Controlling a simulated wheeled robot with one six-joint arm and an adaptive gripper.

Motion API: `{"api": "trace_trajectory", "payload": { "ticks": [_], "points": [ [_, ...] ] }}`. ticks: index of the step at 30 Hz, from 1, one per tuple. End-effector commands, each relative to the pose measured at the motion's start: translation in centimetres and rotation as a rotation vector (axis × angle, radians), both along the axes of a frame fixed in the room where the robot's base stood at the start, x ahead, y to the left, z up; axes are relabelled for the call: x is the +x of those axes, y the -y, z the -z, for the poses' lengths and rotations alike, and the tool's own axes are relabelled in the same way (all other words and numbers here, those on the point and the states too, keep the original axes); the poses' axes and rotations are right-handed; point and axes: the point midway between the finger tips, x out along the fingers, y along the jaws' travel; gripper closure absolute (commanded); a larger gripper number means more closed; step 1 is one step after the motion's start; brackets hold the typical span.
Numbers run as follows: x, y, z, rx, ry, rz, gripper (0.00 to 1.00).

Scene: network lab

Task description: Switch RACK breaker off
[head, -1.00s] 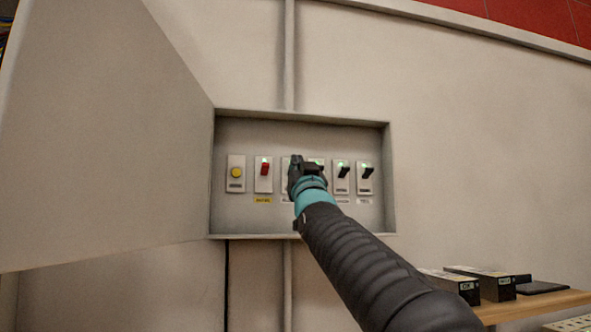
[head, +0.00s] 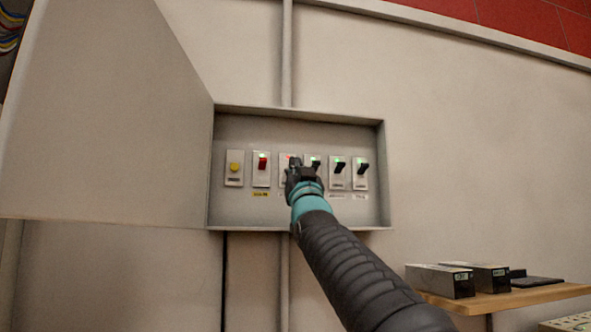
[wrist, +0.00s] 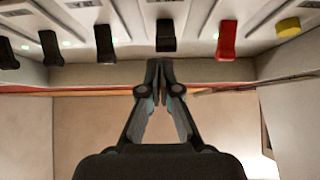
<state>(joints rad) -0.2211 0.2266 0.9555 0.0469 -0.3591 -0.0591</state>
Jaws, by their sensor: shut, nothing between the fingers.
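The breaker panel (head: 226,205) is a recessed wall box holding a row of switches. My gripper (head: 296,166) is in front of the third unit from the left (head: 283,157), which shows a reddish light and is partly covered. I cannot read its label, so I cannot tell which breaker is RACK. In the wrist view, my gripper (wrist: 160,66) is shut and empty, its tips just below that unit's black lever (wrist: 165,35). That lever looks shorter than the other black ones. Contact between tips and lever is unclear.
A red switch (head: 262,162) with a green light and a yellow button (head: 234,168) sit left. Several black-levered breakers (head: 338,168) with green lights are right. The open panel door (head: 110,120) stands left. A shelf (head: 500,299) with dark boxes is lower right.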

Motion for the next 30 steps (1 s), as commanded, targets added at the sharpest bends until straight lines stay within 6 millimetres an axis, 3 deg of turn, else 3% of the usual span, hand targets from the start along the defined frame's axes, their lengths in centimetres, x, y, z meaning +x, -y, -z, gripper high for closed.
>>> {"api": "trace_trajectory", "payload": {
  "ticks": [5, 9, 18, 24, 30],
  "points": [
    [-2.0, 0.4, -1.7, 0.0, 0.001, -0.003, 1.0],
    [-2.4, 0.5, 1.4, -0.002, -0.006, -0.002, 1.0],
    [-3.4, 1.2, 6.3, -0.002, -0.003, 0.006, 1.0],
    [-3.8, 1.2, 7.9, -0.001, -0.002, 0.004, 1.0],
    [-3.9, 1.1, 8.2, 0.0, -0.001, 0.001, 1.0]
  ]
}}
